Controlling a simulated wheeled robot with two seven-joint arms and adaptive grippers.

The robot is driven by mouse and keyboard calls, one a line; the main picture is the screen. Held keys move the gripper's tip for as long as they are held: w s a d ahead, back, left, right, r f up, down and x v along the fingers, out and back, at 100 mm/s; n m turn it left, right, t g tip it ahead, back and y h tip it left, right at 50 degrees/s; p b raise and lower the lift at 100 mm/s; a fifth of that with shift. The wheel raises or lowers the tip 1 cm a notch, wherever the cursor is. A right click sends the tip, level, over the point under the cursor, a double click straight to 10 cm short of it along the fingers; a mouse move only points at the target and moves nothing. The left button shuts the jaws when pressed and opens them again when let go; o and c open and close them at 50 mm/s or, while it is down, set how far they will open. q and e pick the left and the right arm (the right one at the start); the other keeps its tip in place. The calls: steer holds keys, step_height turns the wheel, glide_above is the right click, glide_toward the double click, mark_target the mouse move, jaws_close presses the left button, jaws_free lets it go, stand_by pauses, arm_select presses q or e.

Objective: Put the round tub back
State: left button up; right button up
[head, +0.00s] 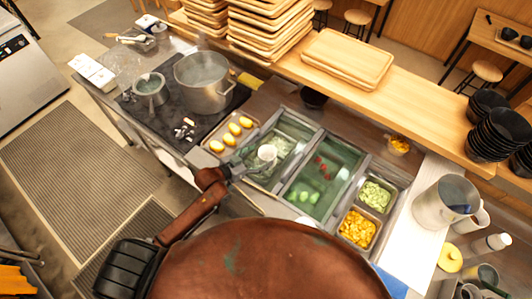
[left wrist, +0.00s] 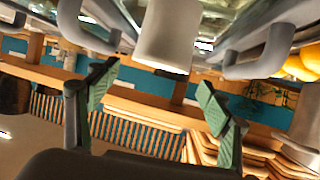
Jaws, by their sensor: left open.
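A small white round tub (head: 267,152) shows at the left metal pan (head: 284,118) of the counter in the head view. In the left wrist view the white tub (left wrist: 163,38) is at the top middle. My left gripper (head: 241,165) is just left of the tub in the head view, its fingers open. In the left wrist view my left gripper (left wrist: 158,77) has its green pads spread wide, with nothing held between them. I cannot tell whether the tub rests on the pan's contents or its rim. My right gripper is not in view.
A tray of yellow items (head: 232,134) is left of the pan. A green-tinted pan (head: 323,178) and small pans of green (head: 375,196) and orange pieces (head: 358,228) lie right. A large pot (head: 204,84) stands behind. A round bowl of orange food (head: 398,145) sits at the back.

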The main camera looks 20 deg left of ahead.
arm_select(q)
steer(key=v, duration=0.7)
steer(key=shift+b, duration=0.35)
stand_by(0.9)
